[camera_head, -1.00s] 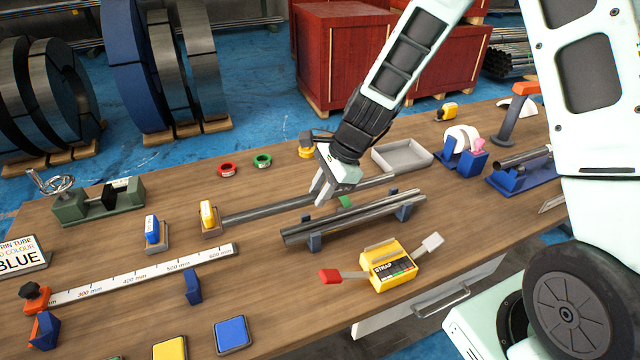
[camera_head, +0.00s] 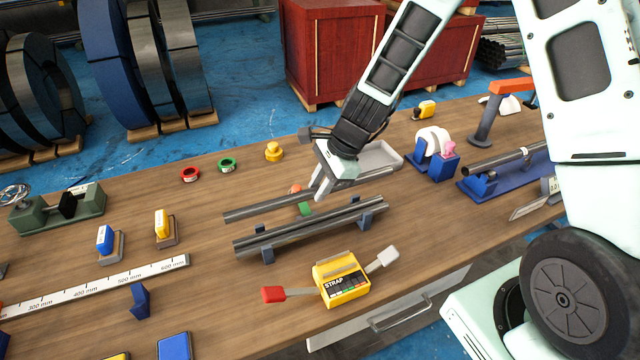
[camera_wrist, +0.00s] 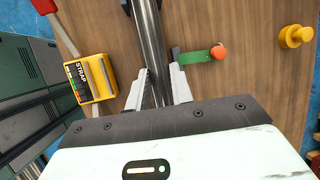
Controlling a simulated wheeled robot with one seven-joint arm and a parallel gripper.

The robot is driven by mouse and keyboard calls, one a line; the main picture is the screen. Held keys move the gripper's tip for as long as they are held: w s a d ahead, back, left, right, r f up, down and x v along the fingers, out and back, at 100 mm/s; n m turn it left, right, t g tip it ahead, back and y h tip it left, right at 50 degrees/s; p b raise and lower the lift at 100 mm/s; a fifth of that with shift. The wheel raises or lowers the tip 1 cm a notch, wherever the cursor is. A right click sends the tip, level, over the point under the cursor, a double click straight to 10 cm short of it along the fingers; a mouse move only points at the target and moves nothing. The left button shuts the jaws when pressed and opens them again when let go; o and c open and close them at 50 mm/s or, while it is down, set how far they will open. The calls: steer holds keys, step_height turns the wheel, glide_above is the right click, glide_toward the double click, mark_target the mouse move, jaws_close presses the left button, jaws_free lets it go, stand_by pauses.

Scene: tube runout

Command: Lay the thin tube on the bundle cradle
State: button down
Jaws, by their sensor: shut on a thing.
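The thin tube (camera_head: 255,211) is a grey metal rod, held near level behind the bundle cradle. My gripper (camera_head: 318,192) is shut on it, right of its left end; the tube's far part is largely hidden by the gripper. In the wrist view my gripper (camera_wrist: 160,92) has the tube (camera_wrist: 152,45) between its two pale fingers. The bundle cradle (camera_head: 366,219) has blue supports and carries dark tubes (camera_head: 300,228) side by side. The held tube runs roughly parallel to them and apart from them; its exact height is unclear.
A yellow strap tool (camera_head: 341,283) with red and white handles stands in front of the cradle. A green piece (camera_head: 305,209) with an orange knob (camera_head: 295,188) is near the gripper. A grey tray (camera_head: 380,157) lies behind. Yellow (camera_head: 162,226) and blue (camera_head: 105,241) blocks stand left.

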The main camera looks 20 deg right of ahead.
steer(key=b, duration=0.6)
glide_toward(313, 225)
steer(key=shift+w+x, duration=0.2)
steer(key=shift+x, duration=0.65)
steer(key=shift+w+x, duration=0.15)
steer(key=shift+x, duration=0.7)
steer(key=shift+w+x, duration=0.2)
steer(key=shift+x, duration=0.65)
steer(key=shift+f+b, duration=0.45)
steer(key=shift+b, duration=0.1)
steer(key=shift+s+f, duration=0.15)
steer(key=shift+f, duration=0.05)
